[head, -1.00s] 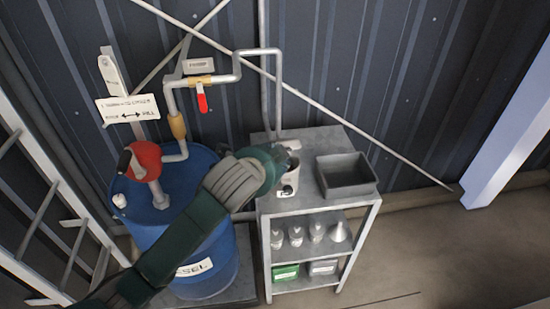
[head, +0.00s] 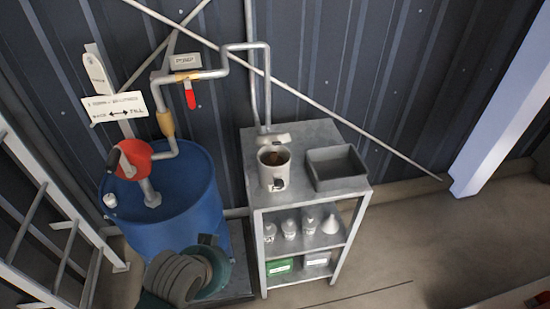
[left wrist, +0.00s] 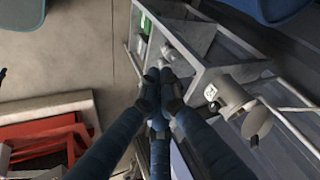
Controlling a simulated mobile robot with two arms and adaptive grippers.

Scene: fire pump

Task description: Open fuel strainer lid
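The fuel strainer (head: 273,172) is a white cup on top of the grey shelf unit. Its top is open and a brownish inside shows. A pale flat piece behind its rim looks like the lid (head: 275,140), swung back. In the left wrist view, the strainer (left wrist: 232,98) shows with the round lid (left wrist: 257,124) standing out from it. My left gripper (left wrist: 162,82) has its dark blue fingers drawn together at the tips, with nothing seen between them. My right gripper is not seen.
A grey open tray (head: 337,168) sits right of the strainer. Bottles and a funnel (head: 331,225) stand on the shelf below. The blue drum (head: 175,205) with a red pump (head: 134,158) is at left. A pipe with a red valve handle (head: 190,98) runs above.

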